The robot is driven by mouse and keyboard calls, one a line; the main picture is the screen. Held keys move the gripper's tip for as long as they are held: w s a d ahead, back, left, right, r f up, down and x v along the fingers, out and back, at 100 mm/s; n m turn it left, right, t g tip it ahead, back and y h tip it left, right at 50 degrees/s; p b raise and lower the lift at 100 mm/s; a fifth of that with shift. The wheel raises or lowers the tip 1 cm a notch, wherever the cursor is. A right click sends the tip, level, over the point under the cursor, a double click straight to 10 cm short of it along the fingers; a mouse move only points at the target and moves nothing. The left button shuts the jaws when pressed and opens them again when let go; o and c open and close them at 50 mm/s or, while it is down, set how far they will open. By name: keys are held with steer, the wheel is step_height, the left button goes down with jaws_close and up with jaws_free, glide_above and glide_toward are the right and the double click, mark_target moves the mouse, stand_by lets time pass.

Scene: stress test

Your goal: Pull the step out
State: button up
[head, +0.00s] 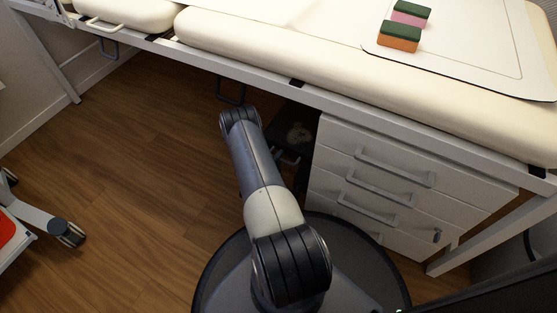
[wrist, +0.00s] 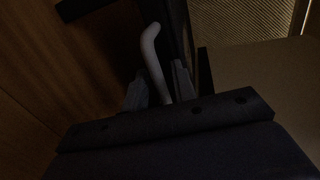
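A dark, flat thing that looks like the step (head: 297,131) sits low under the padded table, left of the drawer cabinet, mostly in shadow. A grey bar handle (head: 287,157) shows at its front, partly behind my arm. In the wrist view a pale, bent handle bar (wrist: 151,50) runs down between the two fingertips of my gripper (wrist: 160,88). One finger is on each side of the bar, close to it. The view is too dark to tell whether both fingers touch it. In the head view my gripper is hidden behind my arm.
A white drawer cabinet (head: 336,150) stands right of the arm. The table's frame rail (head: 262,77) passes above. Bare wood floor (head: 150,160) lies to the left. A wheeled base's caster (head: 67,233) is at the far left. Two sponges (head: 399,41) lie on the table.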

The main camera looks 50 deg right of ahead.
steer(key=shift+c, duration=0.4)
jaws_close()
